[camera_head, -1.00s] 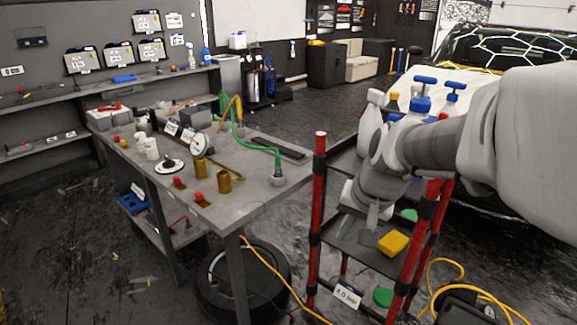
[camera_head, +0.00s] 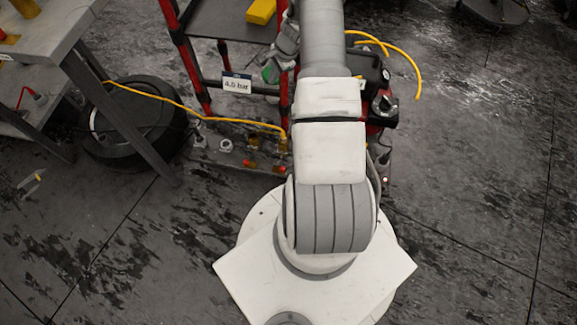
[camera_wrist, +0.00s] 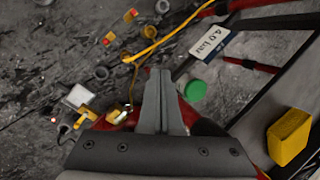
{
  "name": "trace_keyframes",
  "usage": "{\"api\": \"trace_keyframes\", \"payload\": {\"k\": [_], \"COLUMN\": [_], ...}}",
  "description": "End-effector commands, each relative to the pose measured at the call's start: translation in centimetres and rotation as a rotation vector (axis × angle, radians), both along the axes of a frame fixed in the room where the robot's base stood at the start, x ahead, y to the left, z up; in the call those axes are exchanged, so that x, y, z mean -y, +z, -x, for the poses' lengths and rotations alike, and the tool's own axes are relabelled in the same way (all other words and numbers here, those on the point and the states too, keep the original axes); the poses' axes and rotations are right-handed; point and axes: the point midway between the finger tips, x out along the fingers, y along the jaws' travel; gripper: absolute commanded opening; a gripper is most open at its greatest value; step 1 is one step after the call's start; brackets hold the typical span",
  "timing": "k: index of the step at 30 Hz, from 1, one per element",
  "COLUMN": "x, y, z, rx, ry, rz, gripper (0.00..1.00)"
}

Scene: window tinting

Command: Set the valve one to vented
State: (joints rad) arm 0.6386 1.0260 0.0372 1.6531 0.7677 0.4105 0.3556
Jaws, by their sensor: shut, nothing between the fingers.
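Two small valves with red caps sit on a low strip on the floor in the head view, a left one (camera_head: 250,163) and a right one (camera_head: 278,169). They also show at the upper left of the wrist view, one near the top (camera_wrist: 130,15) and one lower (camera_wrist: 108,38). I cannot tell which is valve one, nor its setting. A yellow hose (camera_head: 205,118) runs to a brass fitting beside them. My gripper (camera_wrist: 163,75) is shut and empty in the wrist view, with the valves beyond its tips to the left, apart from it.
A red-posted cart (camera_head: 186,55) stands at the top with a bar label (camera_head: 237,84) and a yellow block (camera_head: 261,11). A red and black compressor (camera_head: 381,106) stands right of my arm. A tire (camera_head: 130,150) and workbench (camera_head: 52,30) are left.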

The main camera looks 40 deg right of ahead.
Motion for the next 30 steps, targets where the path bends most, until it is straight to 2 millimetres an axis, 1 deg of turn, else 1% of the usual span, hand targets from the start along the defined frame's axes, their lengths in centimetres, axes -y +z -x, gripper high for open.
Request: {"api": "trace_keyframes", "payload": {"k": [1,2,3,5,6,8,9,11,12,15,18,21,24,30], "x": [0.9,1.3,1.9,2.5,3.0,3.3,3.5,3.5,3.5,3.2,2.8,2.4,2.4,2.3], "y": [-4.4,-6.3,-8.8,-12.7,-15.2,-19.0,-21.5,-24.9,-26.9,-31.2,-34.1,-35.6,-36.2,-36.2], "z": [1.1,1.6,2.4,3.8,4.7,6.3,7.5,9.2,10.3,12.8,14.6,15.7,16.1,16.2], "rx": [-0.023,-0.034,-0.048,-0.071,-0.085,-0.108,-0.124,-0.147,-0.162,-0.194,-0.217,-0.231,-0.236,-0.237], "ry": [-0.063,-0.101,-0.150,-0.224,-0.274,-0.349,-0.397,-0.466,-0.508,-0.598,-0.663,-0.701,-0.717,-0.717], "rz": [-0.022,-0.034,-0.047,-0.067,-0.080,-0.099,-0.110,-0.128,-0.136,-0.156,-0.169,-0.177,-0.178,-0.178], "gripper": [0.00,0.00,0.00,0.00,0.00,0.00,0.00,0.00,0.00,0.00,0.00,0.00,0.00,0.00]}}
